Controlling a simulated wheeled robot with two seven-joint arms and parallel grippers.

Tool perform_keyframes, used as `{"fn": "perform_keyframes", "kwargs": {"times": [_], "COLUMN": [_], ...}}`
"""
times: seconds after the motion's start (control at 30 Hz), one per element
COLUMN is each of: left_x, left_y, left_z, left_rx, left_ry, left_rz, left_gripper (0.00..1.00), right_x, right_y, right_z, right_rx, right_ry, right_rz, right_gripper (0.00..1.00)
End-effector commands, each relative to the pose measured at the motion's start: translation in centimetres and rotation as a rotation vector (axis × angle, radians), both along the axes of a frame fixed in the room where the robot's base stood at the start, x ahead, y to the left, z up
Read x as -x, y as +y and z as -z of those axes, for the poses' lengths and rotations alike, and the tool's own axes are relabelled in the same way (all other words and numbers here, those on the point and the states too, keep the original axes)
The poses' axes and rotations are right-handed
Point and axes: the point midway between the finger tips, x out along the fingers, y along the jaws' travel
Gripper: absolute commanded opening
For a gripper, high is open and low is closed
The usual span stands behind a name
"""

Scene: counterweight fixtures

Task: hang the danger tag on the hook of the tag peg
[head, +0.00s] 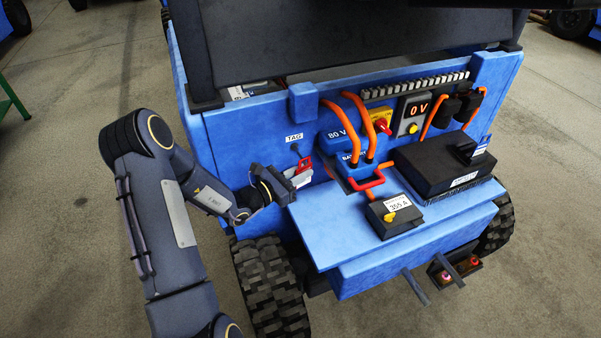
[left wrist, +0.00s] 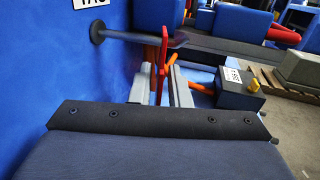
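The danger tag (head: 304,164) is a small red and white tag low on the left of the blue panel. In the left wrist view the tag (left wrist: 162,62) stands upright, nearly edge-on, between the two grey fingers. My left gripper (head: 297,176) appears shut on it. The tag peg (left wrist: 135,36) is a dark rod on a round base, reaching out from the blue wall. The tag's top overlaps the rod near its outer end; I cannot tell whether the rod passes through the tag's hole. The peg's base (head: 295,148) shows under the TAG label. My right gripper is out of view.
To the right are a blue 80 V connector (head: 341,141) with orange cables, a red handle (head: 368,184) and a black box with a yellow knob (head: 394,214). A blue shelf (head: 345,240) lies below.

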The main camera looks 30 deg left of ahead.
Motion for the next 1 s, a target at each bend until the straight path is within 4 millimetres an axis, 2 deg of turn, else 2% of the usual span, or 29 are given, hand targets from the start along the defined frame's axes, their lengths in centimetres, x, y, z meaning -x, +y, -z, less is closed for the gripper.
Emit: {"fn": "perform_keyframes", "kwargs": {"times": [0.1,0.43,0.8,1.0], "left_x": [0.0,0.5,5.8,7.0], "left_y": [0.0,0.3,3.0,3.5], "left_z": [0.0,0.0,0.0,0.0], "left_rx": [0.0,0.0,-0.001,0.0], "left_ry": [0.0,0.001,0.002,0.0], "left_rz": [0.0,-0.002,-0.004,-0.001], "left_gripper": [0.28,0.28,0.28,0.28], "right_x": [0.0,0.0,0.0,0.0], "right_y": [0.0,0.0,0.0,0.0], "right_z": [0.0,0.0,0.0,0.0], "right_rx": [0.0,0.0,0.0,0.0], "right_ry": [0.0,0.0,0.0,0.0], "right_rz": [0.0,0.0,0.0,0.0], "right_gripper": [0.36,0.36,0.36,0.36]}}
